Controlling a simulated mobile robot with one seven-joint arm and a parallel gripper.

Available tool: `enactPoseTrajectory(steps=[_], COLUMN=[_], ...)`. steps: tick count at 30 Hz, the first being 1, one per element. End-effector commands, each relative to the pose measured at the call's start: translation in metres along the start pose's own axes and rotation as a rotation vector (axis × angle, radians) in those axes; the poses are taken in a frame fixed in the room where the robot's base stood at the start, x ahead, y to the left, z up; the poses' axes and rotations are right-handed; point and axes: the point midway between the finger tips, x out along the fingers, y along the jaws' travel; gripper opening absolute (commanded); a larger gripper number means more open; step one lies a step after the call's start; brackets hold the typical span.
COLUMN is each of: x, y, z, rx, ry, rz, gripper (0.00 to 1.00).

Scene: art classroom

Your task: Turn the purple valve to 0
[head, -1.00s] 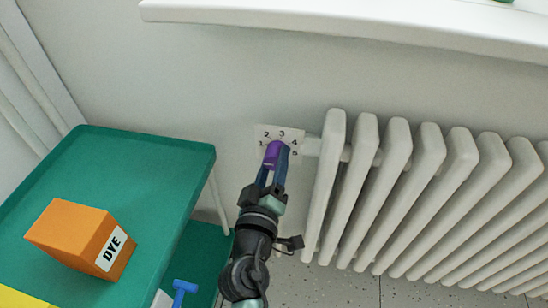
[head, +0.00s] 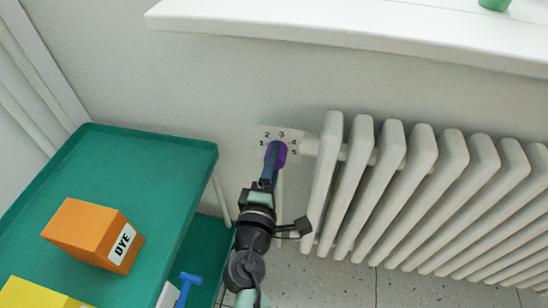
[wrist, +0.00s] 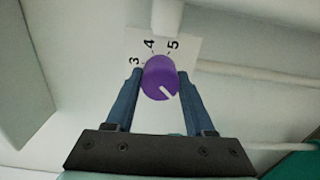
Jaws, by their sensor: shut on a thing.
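The purple valve (head: 283,155) is a round knob on a pale number plate (head: 266,131) on the wall, left of the radiator. In the wrist view the knob (wrist: 157,72) has a white pointer line at its lower right, away from the visible 3, 4 and 5. No number shows where the line points. The head view shows 1 to 5 on the plate; 0 is not visible. My gripper (head: 272,158) is shut on the knob, with one blue finger on each side of it in the wrist view (wrist: 159,76).
A white radiator (head: 391,185) stands close to the right of the valve. A green cart (head: 150,155) with an orange DYE box (head: 85,232) is at the left. A white sill (head: 330,32) runs above. The floor shows between cart and radiator.

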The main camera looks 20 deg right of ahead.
Motion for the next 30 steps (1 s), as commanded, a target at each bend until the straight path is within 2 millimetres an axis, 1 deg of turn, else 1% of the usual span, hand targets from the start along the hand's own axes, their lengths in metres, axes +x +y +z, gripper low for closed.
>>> enactPoseTrajectory(steps=[7, 20, 21, 25, 30], x=[-0.0003, -0.0003, -0.0003, -0.0002, -0.0001], y=[-0.0006, -0.0009, -0.0008, -0.0006, -0.0003], z=[-0.0002, -0.0001, -0.0001, -0.0001, -0.0001], rx=[-0.05, -0.058, -0.058, -0.057, -0.055], ry=[-0.001, -0.001, -0.001, -0.001, -0.001], rz=[-0.002, -0.001, -0.001, -0.001, 0.0], gripper=[0.0, 0.0, 0.61, 0.84, 0.84])
